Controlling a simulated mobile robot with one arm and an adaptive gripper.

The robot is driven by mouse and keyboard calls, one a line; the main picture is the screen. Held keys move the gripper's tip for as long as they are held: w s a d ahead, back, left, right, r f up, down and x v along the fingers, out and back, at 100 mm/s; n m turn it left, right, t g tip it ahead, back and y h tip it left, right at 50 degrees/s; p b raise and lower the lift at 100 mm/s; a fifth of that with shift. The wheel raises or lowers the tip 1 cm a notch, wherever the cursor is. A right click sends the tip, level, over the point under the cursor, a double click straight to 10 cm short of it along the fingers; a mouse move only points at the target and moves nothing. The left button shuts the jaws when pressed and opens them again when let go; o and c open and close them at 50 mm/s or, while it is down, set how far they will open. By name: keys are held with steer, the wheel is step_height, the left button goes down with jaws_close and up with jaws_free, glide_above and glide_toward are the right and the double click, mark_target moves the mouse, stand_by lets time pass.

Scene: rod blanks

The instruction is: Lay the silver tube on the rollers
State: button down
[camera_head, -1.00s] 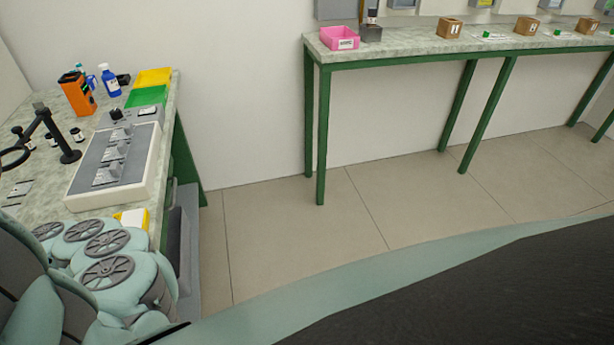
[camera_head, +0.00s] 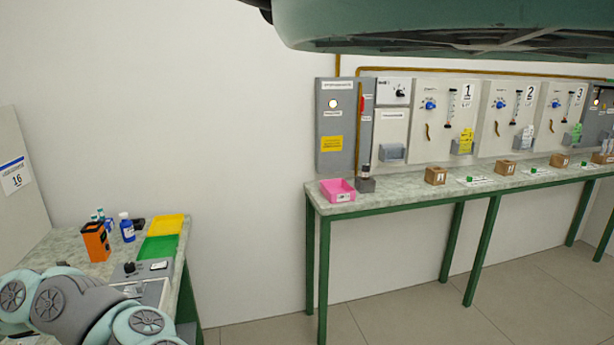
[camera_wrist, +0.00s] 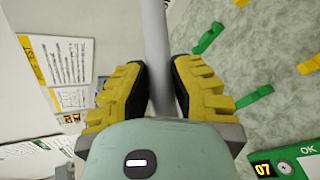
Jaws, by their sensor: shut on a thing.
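In the wrist view, my gripper (camera_wrist: 162,92) has its yellow and black fingers shut on a light grey, silver-looking tube (camera_wrist: 155,35). The tube runs up between the fingers and out of the top edge of the picture; its far end is out of view. Its lower end is hidden behind the fingers and my wrist. My gripper and the tube do not show in the head view, where only my arm is seen at the lower left. I cannot make out any rollers in either current view.
The wrist view shows a mottled worktop with green pieces (camera_wrist: 208,38), a green "OK" panel (camera_wrist: 285,160) and a printed sheet (camera_wrist: 65,60). In the head view, an orange holder (camera_head: 96,242), blue bottle (camera_head: 127,228) and green tray (camera_head: 158,247) stand left. A pink bin (camera_head: 337,190) is on the far bench.

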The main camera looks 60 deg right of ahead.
steer(key=d+r+m+t+h+p, duration=0.15)
steer(key=d+r+p, duration=0.25)
steer(key=d+r, duration=0.4)
step_height(320, 180, up, 30)
steer(key=p, duration=3.7)
steer(key=shift+w+r+y, duration=0.2)
steer(key=shift+w+y, duration=0.05)
steer(key=shift+y, duration=0.1)
steer(key=shift+d, duration=0.2)
